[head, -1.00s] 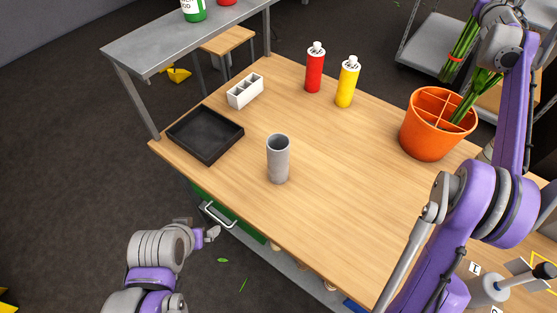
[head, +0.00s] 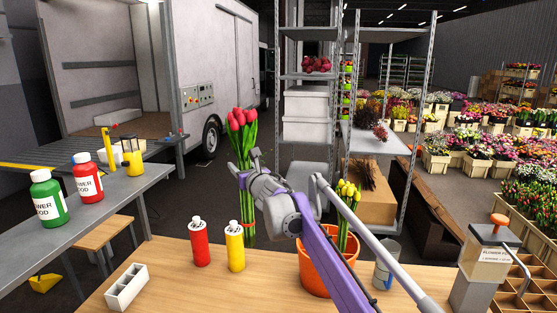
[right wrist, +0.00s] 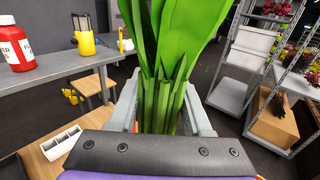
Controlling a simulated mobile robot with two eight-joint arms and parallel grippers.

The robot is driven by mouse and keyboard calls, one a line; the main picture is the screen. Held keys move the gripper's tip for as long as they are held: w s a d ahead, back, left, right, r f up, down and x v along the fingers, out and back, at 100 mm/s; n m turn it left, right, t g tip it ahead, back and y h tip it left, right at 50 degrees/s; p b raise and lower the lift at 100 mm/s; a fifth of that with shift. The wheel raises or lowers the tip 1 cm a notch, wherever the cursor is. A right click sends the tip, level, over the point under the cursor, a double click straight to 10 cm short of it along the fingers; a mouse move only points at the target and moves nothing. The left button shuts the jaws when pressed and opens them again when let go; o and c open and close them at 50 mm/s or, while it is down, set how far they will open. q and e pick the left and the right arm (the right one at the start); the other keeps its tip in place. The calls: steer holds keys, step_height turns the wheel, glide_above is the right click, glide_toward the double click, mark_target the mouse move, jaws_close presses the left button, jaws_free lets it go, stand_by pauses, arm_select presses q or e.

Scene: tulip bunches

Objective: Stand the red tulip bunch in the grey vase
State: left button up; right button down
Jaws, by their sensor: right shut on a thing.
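The red tulip bunch (head: 242,130) is upright in the head view, red blooms on top and green stems hanging below, with a red band low on the stems. My right gripper (head: 247,178) is shut on its stems and holds it up, left of the orange bucket. In the right wrist view the green leaves and stems (right wrist: 165,95) of the bunch fill the space between the fingers (right wrist: 162,112); the blooms are out of that picture. My left gripper is not in view.
The orange bucket (head: 313,278) holds yellow tulips (head: 347,200). A red bottle (head: 200,245) and a yellow bottle (head: 235,250) stand near the bunch's stem ends in the picture. A white divided holder (head: 126,288) is at lower left. A grey can (head: 386,262) stands right of the bucket.

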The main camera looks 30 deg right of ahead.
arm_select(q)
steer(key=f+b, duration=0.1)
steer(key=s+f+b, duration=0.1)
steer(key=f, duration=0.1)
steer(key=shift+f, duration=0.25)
arm_select(e)
steer(key=s+a+f+n+y, duration=0.1)
steer(key=s+a+y, duration=0.1)
steer(key=s+a, duration=0.3)
steer(key=s+a+f+n+y, duration=0.1)
steer(key=s+a, duration=0.4)
steer(key=a, duration=0.9)
steer(key=s+a+f+n+g+y, duration=0.1)
steer(key=s+a+n+y, duration=0.2)
steer(key=a, duration=0.7)
steer(key=s+y, duration=0.2)
steer(key=shift+s+f, duration=0.3)
steer(key=shift+s, duration=0.05)
